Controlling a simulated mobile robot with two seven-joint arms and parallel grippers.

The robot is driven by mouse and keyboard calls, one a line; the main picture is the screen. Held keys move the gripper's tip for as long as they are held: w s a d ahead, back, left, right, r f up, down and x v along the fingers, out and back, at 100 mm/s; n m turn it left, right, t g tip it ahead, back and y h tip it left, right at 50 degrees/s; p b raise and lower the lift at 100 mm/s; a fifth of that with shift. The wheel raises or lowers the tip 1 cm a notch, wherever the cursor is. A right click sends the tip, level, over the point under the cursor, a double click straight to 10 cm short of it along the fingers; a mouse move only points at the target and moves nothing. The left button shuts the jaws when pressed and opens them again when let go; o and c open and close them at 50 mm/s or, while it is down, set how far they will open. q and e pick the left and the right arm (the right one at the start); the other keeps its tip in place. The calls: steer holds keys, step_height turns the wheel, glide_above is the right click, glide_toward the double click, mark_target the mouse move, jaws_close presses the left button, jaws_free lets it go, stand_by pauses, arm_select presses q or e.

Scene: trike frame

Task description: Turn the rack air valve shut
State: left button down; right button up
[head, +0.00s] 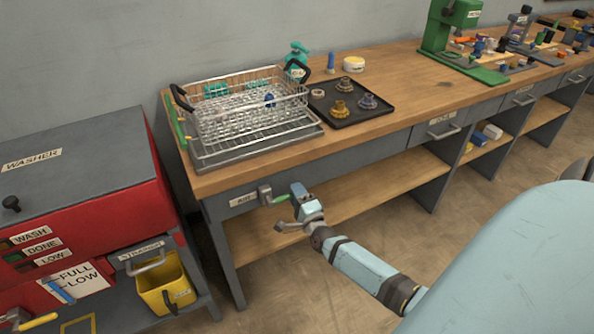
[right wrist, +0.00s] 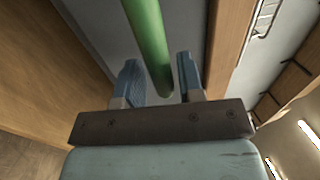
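The rack air valve (head: 265,195) is a grey fitting on the front edge of the workbench, beside a small label that seems to read AIR (head: 243,199). A short green lever (head: 281,199) points from it toward my right gripper. My right gripper (head: 291,207) is at the lever, with its fingers spread. In the right wrist view, a green rod (right wrist: 149,45), which looks like the lever, runs between the two blue fingers (right wrist: 160,83). A gap shows on the left finger's side; contact on the right is unclear. My left gripper is not in view.
A wire basket (head: 245,105) on a grey tray and a black tray (head: 345,108) with several small parts stand on the bench above. A red washer cabinet (head: 90,180) and yellow bin (head: 168,288) are at left. An open wooden shelf (head: 370,187) lies under the bench.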

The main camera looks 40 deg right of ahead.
steer(key=shift+o, duration=0.4)
steer(key=v, duration=1.3)
steer(key=shift+s, duration=0.4)
steer(key=shift+a, duration=0.1)
